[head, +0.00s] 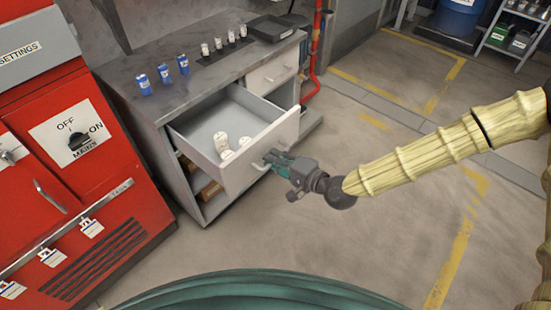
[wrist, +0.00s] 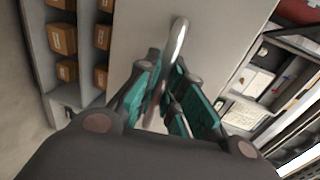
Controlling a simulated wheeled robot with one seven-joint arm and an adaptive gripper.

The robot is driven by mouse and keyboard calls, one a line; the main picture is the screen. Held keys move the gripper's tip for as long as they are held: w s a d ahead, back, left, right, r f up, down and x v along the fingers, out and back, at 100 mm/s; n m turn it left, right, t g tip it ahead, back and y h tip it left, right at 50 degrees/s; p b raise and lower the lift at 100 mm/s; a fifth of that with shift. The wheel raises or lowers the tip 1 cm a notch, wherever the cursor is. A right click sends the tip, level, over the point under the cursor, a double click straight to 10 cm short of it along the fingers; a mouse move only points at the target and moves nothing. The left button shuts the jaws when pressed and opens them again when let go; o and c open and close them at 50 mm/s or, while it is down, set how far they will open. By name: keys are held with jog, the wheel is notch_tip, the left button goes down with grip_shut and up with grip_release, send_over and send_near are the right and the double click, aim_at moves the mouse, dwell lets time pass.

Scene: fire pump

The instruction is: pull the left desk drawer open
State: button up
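The left desk drawer (head: 200,133) is pulled out from the grey desk, with its inside showing in the head view. A few white cylindrical items (head: 222,143) lie in it near the front. My gripper (head: 275,162) is at the drawer's front panel, on its outer face. In the wrist view the metal bar handle (wrist: 180,40) stands out from the pale drawer front (wrist: 126,42). The teal fingers of my gripper (wrist: 168,85) lie on both sides of the handle and close around it. The fingers partly hide the handle.
A shut drawer (head: 272,72) is at the right of the desk. Blue cans (head: 164,74), dark-topped white containers and a black tray (head: 271,28) stand on top. A red control cabinet (head: 75,150) stands close at left. Brown boxes (wrist: 62,40) sit below the drawer. Floor at right is clear.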

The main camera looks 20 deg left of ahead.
jog(key=o, duration=0.4)
jog(key=shift+v, duration=6.05)
jog(key=shift+f, duration=0.1)
jog(key=s+d+f+n+g+h+p, duration=0.2)
jog(key=s+d+f+g+h+p, duration=0.4)
jog(key=s+f, duration=0.85)
jog(key=s+d+f+n+h, duration=0.1)
jog(key=s+d+h, duration=0.1)
jog(key=d, duration=0.5)
jog(key=s+d+f+n+h+p, duration=0.1)
jog(key=s+d+h, duration=0.2)
jog(key=s+d, duration=0.2)
jog(key=s+d+f+h+p, duration=0.1)
jog(key=s+d+h, duration=0.2)
jog(key=d, duration=0.6)
jog(key=shift+s+f+n+g, duration=0.2)
jog(key=shift+n+g, duration=0.2)
